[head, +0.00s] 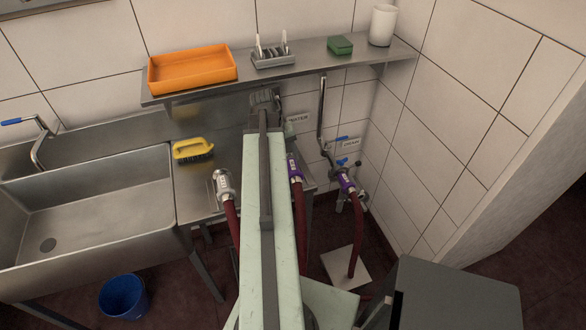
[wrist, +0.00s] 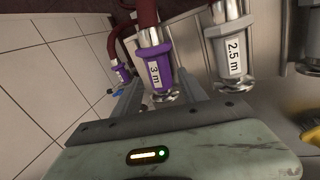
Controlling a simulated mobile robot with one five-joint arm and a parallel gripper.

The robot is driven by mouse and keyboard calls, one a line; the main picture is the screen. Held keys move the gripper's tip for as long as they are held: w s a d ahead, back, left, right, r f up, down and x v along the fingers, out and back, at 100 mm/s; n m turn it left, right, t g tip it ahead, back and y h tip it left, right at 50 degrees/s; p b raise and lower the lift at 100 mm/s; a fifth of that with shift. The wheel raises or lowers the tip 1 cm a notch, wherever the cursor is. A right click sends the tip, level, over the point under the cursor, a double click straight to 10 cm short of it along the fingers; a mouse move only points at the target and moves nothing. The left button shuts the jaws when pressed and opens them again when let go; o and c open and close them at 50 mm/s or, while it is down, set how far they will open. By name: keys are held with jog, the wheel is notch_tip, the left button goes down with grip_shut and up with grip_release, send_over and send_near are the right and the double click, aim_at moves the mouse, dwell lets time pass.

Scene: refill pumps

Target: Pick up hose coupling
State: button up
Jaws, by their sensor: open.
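Another purple coupling (head: 347,182) is at the drain pipe. My gripper (wrist: 160,90) is open, its fingers apart on either side of the 3 m coupling's end. In the head view my arm hides the fingers.
A steel shelf (head: 350,60) above holds an orange tray (head: 192,70), a small rack, a green sponge and a white cup. A yellow brush (head: 192,149) lies on the counter beside the sink (head: 90,215). A tiled wall closes the right side.

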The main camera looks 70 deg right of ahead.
aim_at(291, 166)
jog(key=b+x, duration=0.5)
jog(key=x, duration=0.1)
jog(key=shift+s, duration=0.15)
jog(key=shift+r, duration=0.15)
grip_shut()
